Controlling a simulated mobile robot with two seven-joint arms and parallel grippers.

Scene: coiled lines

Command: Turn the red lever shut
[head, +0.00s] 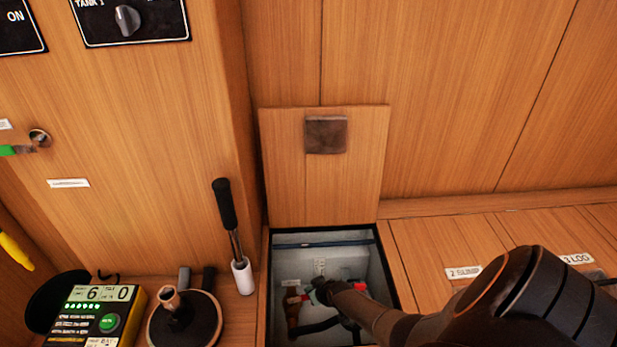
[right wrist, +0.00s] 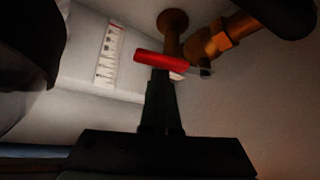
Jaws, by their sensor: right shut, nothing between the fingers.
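The red lever (right wrist: 160,62) shows in the right wrist view, lying roughly crosswise beside a brass pipe fitting (right wrist: 222,42). My right gripper (right wrist: 162,78) is shut and empty, its fingertips just at the lever's lower edge in the picture. I cannot tell whether they touch it. In the head view my right gripper (head: 322,288) reaches down from the right into an open floor compartment (head: 375,262). Small red parts show on both sides of it there, and I cannot tell which is the lever. My left gripper is not in view.
A wooden hatch lid (head: 345,190) stands open behind the compartment, whose walls are close around my right gripper. Left of it are an upright black-handled lever (head: 225,205), a round black fitting (head: 200,325) and a yellow meter (head: 125,300). A white label strip (right wrist: 108,52) is inside.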

